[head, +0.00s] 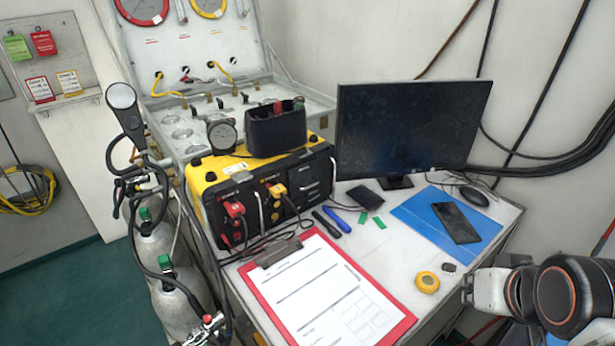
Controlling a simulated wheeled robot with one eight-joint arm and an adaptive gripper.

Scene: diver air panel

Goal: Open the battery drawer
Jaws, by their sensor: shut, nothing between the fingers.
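The battery drawer seems to be one of the small black drawer fronts (311,186) at the right end of the front of a yellow and black case (213,178). These fronts look flush with the case, so the drawers appear closed. The labels there are too small to read. My gripper (469,290) is at the lower right, past the table's right front edge. It looks shut and empty, and it is well apart from the case. My arm hides part of it.
A clipboard (262,296) lies in front of the case. A monitor (412,125) stands at the right, with a blue folder (415,208) and phone (456,222) before it. A yellow round object (427,282) lies near the edge. Hoses and cylinders (160,250) stand at the left.

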